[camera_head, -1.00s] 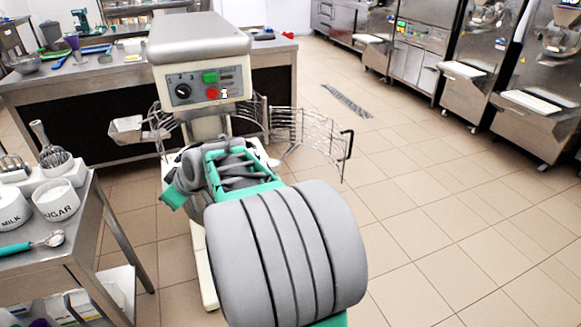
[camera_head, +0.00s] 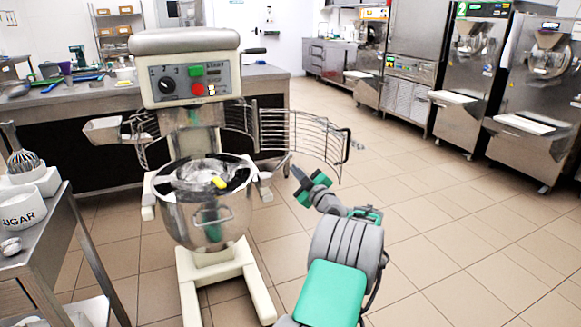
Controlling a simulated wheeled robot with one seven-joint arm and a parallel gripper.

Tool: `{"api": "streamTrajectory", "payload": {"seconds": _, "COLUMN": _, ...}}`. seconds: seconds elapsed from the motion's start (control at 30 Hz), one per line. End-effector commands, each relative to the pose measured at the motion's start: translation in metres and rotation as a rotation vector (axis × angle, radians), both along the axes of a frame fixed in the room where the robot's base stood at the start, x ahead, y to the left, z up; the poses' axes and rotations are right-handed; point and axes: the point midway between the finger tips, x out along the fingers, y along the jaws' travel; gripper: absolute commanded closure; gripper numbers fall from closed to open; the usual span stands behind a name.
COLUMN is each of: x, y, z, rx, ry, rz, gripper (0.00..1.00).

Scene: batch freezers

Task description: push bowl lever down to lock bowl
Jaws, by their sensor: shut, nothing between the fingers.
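The metal mixer bowl (camera_head: 192,222) sits in the floor-standing mixer (camera_head: 185,70), below its control head. A light metal lever-like part (camera_head: 268,172) sticks out at the right side of the bowl rim. It is small, and I cannot tell whether it is raised or lowered. My gripper (camera_head: 294,170) is to the right of the bowl and this part, at about rim height. It points up and left and is shut and empty. A small gap shows between it and the lever-like part.
The open wire guard (camera_head: 300,140) swings out to the right, just above and behind my gripper. A side table (camera_head: 45,215) with a sugar jar (camera_head: 24,208) stands at left. A counter (camera_head: 60,105) is behind the mixer. The tiled floor at right is clear.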

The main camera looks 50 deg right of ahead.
Motion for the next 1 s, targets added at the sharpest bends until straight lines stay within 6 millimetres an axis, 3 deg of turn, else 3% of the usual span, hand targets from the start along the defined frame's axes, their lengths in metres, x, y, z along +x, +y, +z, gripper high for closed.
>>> {"api": "streamTrajectory", "payload": {"seconds": 0.3, "x": 0.058, "y": -0.025, "z": 0.005, "rx": -0.002, "ry": 0.0, "rz": 0.003, "gripper": 1.0}}
{"api": "streamTrajectory", "payload": {"seconds": 0.43, "x": 0.073, "y": -0.033, "z": 0.007, "rx": -0.001, "ry": 0.001, "rz": 0.002, "gripper": 1.0}}
{"api": "streamTrajectory", "payload": {"seconds": 1.0, "x": 0.083, "y": -0.034, "z": 0.008, "rx": 0.008, "ry": -0.004, "rz": 0.007, "gripper": 1.0}}
